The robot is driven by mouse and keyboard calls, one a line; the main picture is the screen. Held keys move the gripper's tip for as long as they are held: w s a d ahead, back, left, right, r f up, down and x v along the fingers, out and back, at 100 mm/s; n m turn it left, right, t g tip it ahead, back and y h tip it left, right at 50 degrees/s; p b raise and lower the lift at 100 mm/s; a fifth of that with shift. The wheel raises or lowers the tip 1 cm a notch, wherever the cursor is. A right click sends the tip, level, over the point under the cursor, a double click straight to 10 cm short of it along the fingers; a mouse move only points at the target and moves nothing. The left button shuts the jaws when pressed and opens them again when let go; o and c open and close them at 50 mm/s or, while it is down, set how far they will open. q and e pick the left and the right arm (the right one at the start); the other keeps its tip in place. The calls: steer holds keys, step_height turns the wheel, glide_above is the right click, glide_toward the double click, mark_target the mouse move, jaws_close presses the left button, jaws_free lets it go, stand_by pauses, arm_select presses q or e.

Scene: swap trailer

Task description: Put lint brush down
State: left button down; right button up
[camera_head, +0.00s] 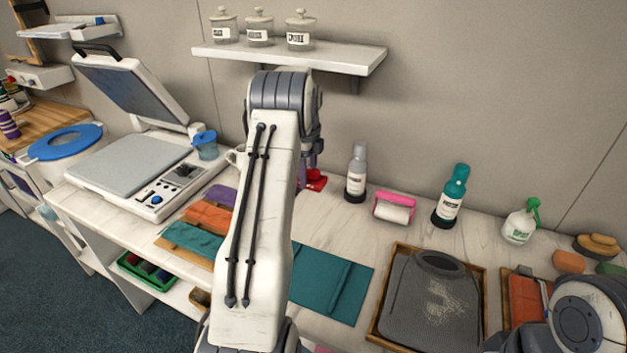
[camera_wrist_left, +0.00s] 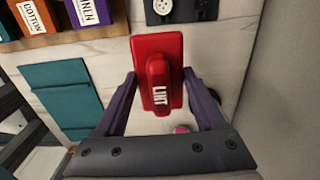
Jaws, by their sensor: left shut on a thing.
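The red lint brush (camera_wrist_left: 160,45), labelled LINT, is between the two purple fingers of my left gripper (camera_wrist_left: 160,82) in the left wrist view. The gripper is shut on its handle. The brush's flat red base faces away from the wrist camera, over the pale counter. In the head view the brush (camera_head: 317,182) shows only as a red piece to the right of my left arm, near the back of the counter. The arm hides most of the gripper. Whether the brush touches the counter I cannot tell. My right gripper is not in view.
A grey bottle (camera_head: 357,172), a pink-and-white roller (camera_head: 395,207) and a teal bottle (camera_head: 450,197) stand right of the brush. A framed tray (camera_head: 377,315) holds a grey garment. Folded teal cloth (camera_head: 340,285) lies in front. A shelf (camera_head: 345,60) with jars hangs above.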

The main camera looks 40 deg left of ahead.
arm_select(q)
steer(key=w+f, duration=0.1)
steer(key=w+f+p, duration=0.1)
steer(key=w, duration=0.1)
steer(key=shift+a+f+p, duration=0.15)
steer(key=shift+a+p, duration=0.15)
steer(key=shift+a, duration=0.05)
steer(key=shift+f, duration=0.65)
steer(key=shift+w+f+p, duration=0.15)
steer(key=shift+f+p, duration=0.4)
steer(key=shift+f, duration=0.15)
steer(key=shift+w+f+p, duration=0.1)
steer(key=shift+f+p, duration=0.45)
steer(key=shift+f, duration=0.25)
steer(key=shift+f+b, duration=0.35)
steer(key=shift+f, duration=0.05)
jaws_free()
